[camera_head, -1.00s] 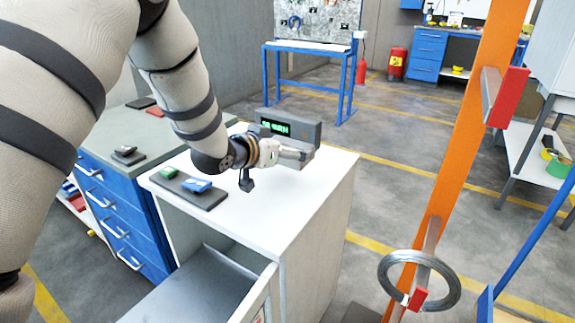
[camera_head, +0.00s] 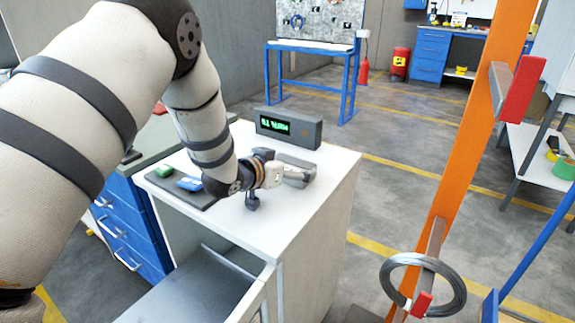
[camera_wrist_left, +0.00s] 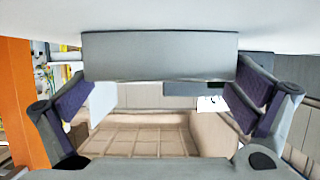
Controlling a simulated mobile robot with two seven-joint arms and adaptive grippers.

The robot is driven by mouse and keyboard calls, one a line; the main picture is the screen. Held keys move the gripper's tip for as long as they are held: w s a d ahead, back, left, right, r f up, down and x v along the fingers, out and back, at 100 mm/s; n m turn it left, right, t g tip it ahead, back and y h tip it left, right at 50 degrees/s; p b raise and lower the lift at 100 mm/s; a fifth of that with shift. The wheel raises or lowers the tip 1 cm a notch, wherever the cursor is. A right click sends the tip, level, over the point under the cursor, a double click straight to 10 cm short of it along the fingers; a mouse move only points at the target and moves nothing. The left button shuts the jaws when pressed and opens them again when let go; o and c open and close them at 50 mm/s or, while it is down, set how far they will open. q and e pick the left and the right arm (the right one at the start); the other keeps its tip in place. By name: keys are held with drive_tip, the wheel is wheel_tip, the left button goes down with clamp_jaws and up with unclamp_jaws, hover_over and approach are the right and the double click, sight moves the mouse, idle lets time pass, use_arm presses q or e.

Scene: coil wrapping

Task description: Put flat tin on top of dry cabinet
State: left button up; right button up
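The white dry cabinet (camera_head: 318,208) stands in the middle of the head view, with a grey tray-like drawer or door (camera_head: 205,290) open at its front. My left gripper (camera_head: 300,177) is low over the right part of its top. In the left wrist view a flat grey tin (camera_wrist_left: 160,57) spans the gap between both finger pads, with its edges meeting them. It lies against or very close to the white cabinet top (camera_wrist_left: 160,15); any gap cannot be told. In the head view the tin is hard to separate from the fingers. My right gripper is not in view.
A grey display box (camera_head: 288,128) with green text stands at the back of the top. A dark mat (camera_head: 163,183) holds a green item (camera_head: 163,171) and a blue item (camera_head: 189,184). An orange post (camera_head: 470,150) carries a wire coil (camera_head: 385,280) at the right.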

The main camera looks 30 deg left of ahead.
use_arm(q)
drive_tip(key=shift+r, duration=0.25)
drive_tip(key=v, duration=0.3)
drive_tip(key=p+v, duration=0.1)
drive_tip(key=v, duration=0.2)
drive_tip(key=r+p+v, duration=0.1)
drive_tip(key=v, duration=0.2)
drive_tip(key=shift+s+a+r, duration=0.1)
drive_tip(key=shift+s+a, duration=0.05)
drive_tip(key=shift+s, duration=1.3)
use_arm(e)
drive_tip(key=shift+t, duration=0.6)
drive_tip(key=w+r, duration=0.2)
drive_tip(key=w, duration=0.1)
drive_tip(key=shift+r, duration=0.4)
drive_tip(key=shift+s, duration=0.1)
